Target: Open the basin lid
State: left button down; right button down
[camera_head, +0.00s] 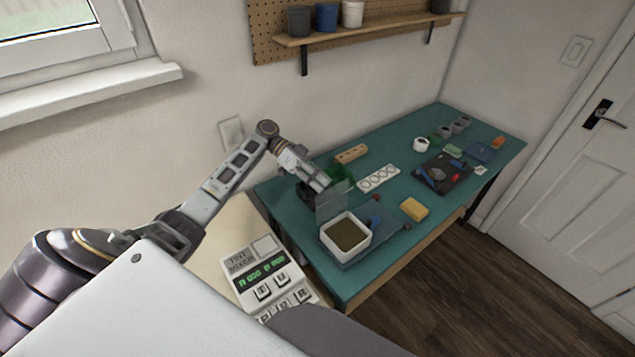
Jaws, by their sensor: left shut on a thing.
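A white square basin (326,243) with brown contents stands on a grey-blue base at the near left end of the green bench. A grey, partly see-through lid (332,205) stands up steeply at the basin's back left edge, so the inside of the basin is visible. My left gripper (318,193) reaches in from the left and is shut at the lid's upper part, just behind the basin. The fingertips are partly hidden by the lid. My right gripper is not in view.
A tint mixer panel (262,275) with keys stands left of the bench (395,215). A shelf (370,30) hangs above.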

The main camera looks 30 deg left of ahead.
aim_at(334, 199)
pick_arm(q)
jog(key=f, duration=0.2)
jog(key=shift+s+d+f, duration=0.3)
jog(key=shift+d, duration=0.05)
jog(key=c, duration=1.9)
grip_release()
jog(key=o, duration=0.6)
jog(key=shift+w+d+f, duration=0.2)
jog(key=shift+w, duration=0.3)
jog(key=shift+o, duration=0.2)
jog(key=shift+a, duration=0.1)
jog(key=shift+s+r, duration=0.1)
jog(key=shift+a, duration=0.1)
jog(key=v, duration=1.2)
jog(key=shift+r, duration=0.4)
